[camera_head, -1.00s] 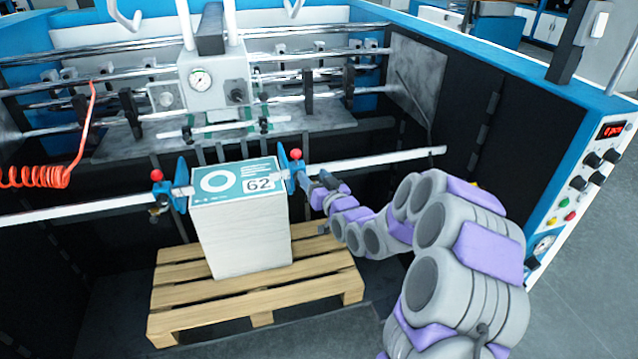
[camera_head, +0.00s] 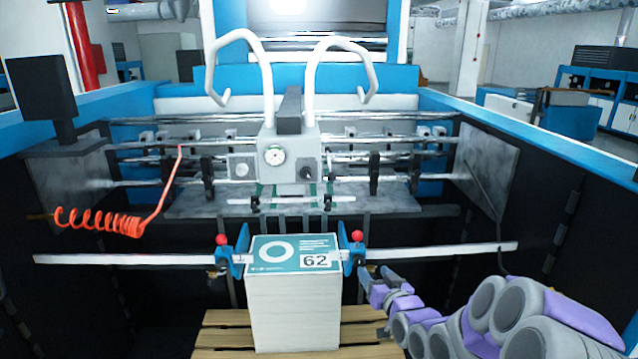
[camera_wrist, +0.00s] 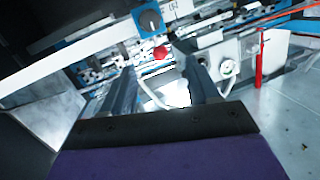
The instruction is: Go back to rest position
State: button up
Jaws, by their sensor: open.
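My gripper (camera_head: 376,277) is at the right of the paper stack, close to the blue right-hand side guide (camera_head: 354,257) with its red knob. In the wrist view my gripper (camera_wrist: 160,85) shows two dark fingers spread apart with nothing between them. A red knob (camera_wrist: 161,53) and a blue clamp (camera_wrist: 150,20) show beyond the fingertips. My grey and purple arm reaches in from the lower right of the head view.
The paper stack (camera_head: 295,310), with a teal top marked 62, stands on a wooden pallet (camera_head: 222,330). A left side guide (camera_head: 224,258) sits on the crossbar (camera_head: 440,252). The feeder head (camera_head: 290,160) stands behind. Dark machine walls close both sides.

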jog(key=s+a+g+h+b, duration=0.1)
jog(key=s+g, duration=0.8)
jog(key=s, duration=1.5)
jog(key=s+a+g+h+b, duration=0.1)
jog(key=s+g, duration=0.7)
jog(key=s, duration=1.7)
jog(key=shift+s+a+f+m+g+h, duration=0.3)
jog(key=shift+a+h, duration=0.4)
jog(key=shift+a, duration=0.55)
jog(key=shift+w, duration=0.15)
